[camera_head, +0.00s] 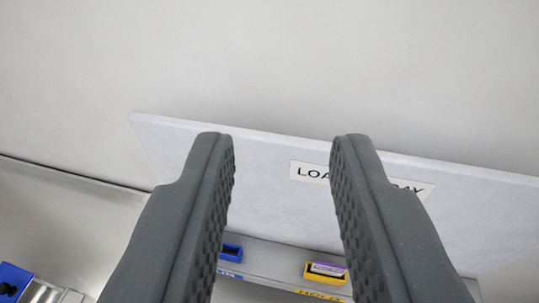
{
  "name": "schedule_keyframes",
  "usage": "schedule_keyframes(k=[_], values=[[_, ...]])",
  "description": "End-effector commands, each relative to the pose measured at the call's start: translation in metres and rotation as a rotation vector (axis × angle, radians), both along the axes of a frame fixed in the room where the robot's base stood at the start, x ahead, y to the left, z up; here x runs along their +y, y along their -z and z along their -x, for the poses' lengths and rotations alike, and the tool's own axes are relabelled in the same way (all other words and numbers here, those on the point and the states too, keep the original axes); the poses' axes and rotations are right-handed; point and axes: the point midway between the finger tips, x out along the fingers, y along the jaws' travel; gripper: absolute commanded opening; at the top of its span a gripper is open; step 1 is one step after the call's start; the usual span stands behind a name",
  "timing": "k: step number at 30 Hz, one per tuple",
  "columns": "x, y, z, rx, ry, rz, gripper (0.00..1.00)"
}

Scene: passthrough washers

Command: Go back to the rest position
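My gripper (283,145) is in the middle of the head camera view, seen from behind. Its two dark grey fingers with ribbed inner pads stand wide apart. Nothing is between them; I see the white panel and the grey wall through the gap. The right finger covers part of the label on the panel.
A white panel (270,180) with a partly hidden label (308,172) stands ahead. Below it, a grey ledge (280,258) bears a blue bin (231,253) and a yellow bin (326,279) holding a purple-and-white item. A blue object (12,280) is at lower left. The upper wall is bare.

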Motion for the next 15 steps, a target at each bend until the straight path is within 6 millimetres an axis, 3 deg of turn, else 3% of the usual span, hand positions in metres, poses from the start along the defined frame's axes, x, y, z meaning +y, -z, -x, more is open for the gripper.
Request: schedule_keyframes(k=[5, 15], values=[[0.000, 0.020, 0.000, 0.001, 0.000, 0.001, 0.29], [0.000, 0.091, 0.000, 0.001, 0.000, 0.001, 0.29]])
